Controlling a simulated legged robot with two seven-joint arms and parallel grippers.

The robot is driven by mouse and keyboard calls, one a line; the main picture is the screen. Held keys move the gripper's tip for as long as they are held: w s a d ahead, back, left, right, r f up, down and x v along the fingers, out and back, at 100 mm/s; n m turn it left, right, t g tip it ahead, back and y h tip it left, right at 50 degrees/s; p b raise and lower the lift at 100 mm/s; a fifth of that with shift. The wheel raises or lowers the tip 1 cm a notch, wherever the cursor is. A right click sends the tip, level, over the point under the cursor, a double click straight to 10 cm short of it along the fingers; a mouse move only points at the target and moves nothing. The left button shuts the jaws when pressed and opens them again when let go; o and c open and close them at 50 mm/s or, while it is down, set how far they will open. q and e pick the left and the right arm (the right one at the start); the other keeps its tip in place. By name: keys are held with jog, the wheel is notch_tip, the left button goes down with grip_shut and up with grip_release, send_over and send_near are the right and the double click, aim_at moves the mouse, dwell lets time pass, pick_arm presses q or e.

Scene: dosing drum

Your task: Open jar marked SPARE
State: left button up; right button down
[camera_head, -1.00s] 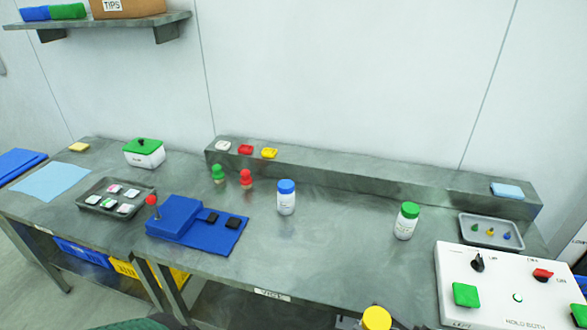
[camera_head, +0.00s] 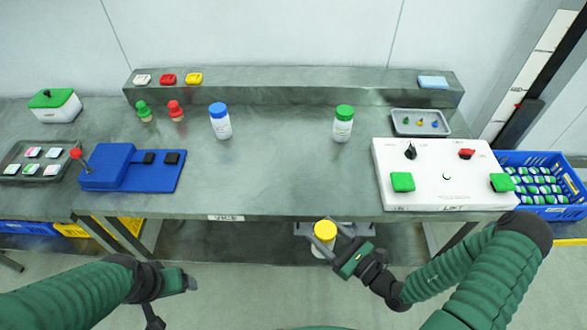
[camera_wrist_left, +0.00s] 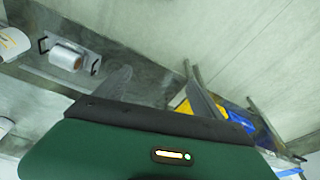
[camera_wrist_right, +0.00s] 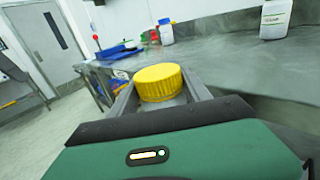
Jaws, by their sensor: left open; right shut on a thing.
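A white jar with a yellow lid (camera_head: 325,228) is in my right gripper (camera_head: 326,240), in front of the bench edge. The yellow lid (camera_wrist_right: 158,84) also shows between the fingers in the right wrist view. A blue-lidded jar (camera_head: 220,124) and a green-lidded jar (camera_head: 343,126) stand upright on the bench. Their labels are too small to read, so I cannot tell which is marked SPARE. My left gripper (camera_head: 177,303) is open and empty at lower left, apart from the jars; its fingers also show in the left wrist view (camera_wrist_left: 158,90).
A blue fixture (camera_head: 110,168) with a red-knobbed lever stands on the bench's left. A white control panel (camera_head: 440,185) with green buttons is at the right. A grey tray (camera_head: 448,130) lies behind it. The bench middle is clear.

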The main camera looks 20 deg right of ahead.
pick_arm(q)
jog(key=shift+c, duration=0.9)
jog(key=w+d+r+n+g, duration=0.1)
jog(key=w+d+n, duration=0.4)
jog(key=d+n, duration=0.85)
jog(key=w+d+r+n+g, duration=0.15)
jog(key=w+d+n, duration=0.35)
jog(key=d+n, duration=0.85)
notch_tip(320, 180, down, 8)
jog(key=a+n, duration=0.1)
jog(key=a, duration=0.1)
jog(key=shift+s, duration=0.2)
pick_arm(e)
jog(key=w+a+f+n+g+y, duration=0.1)
jog(key=a+n+g+y, duration=0.7)
jog(key=a, duration=0.7)
jog(key=shift+w+f+g, duration=0.35)
jog(key=shift+w+g, duration=0.05)
jog(key=shift+g, duration=0.4)
